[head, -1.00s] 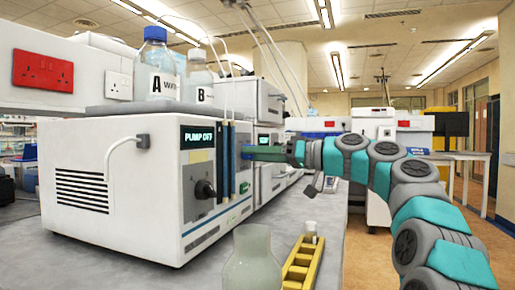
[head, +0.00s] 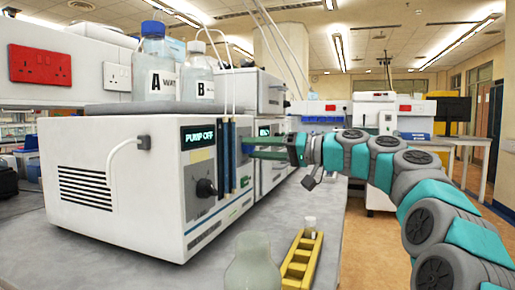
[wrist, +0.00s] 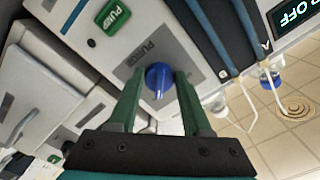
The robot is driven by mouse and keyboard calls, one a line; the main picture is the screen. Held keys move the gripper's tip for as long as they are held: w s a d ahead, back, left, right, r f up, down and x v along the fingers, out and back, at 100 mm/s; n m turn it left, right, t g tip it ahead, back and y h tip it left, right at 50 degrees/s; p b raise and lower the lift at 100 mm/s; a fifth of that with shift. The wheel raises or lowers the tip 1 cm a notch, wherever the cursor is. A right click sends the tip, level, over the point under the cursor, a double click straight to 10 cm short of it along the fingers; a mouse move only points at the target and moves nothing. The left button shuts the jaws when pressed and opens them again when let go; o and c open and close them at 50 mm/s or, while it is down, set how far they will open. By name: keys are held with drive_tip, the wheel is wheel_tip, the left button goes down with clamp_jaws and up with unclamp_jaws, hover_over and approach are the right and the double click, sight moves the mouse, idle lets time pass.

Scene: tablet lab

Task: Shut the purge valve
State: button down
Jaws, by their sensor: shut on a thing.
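The purge valve is a blue knob (wrist: 158,78) on a grey plate (wrist: 140,52) lettered PURGE, on the white pump's front. My gripper (wrist: 158,84) has its two green fingers on either side of the knob, shut on it. A pale mark shows on the knob's edge toward the gripper. In the head view my gripper (head: 257,152) reaches the front of the white pump (head: 140,190) from the right, just past the blue strips.
The pump's display (head: 198,136) reads PUMP OFF, and a black knob (head: 205,188) sits below it. Bottles A (head: 153,75) and B (head: 199,85) stand on top. A flask (head: 252,265) and a yellow rack (head: 300,262) stand on the bench in front. A green button (wrist: 113,17) is near the valve.

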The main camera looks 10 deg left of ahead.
drive_tip(key=shift+c, duration=1.8)
unclamp_jaws()
drive_tip(key=s+d+b, duration=0.1)
drive_tip(key=d, duration=0.6)
drive_tip(key=shift+d, duration=0.3)
drive_tip(key=shift+d, duration=0.1)
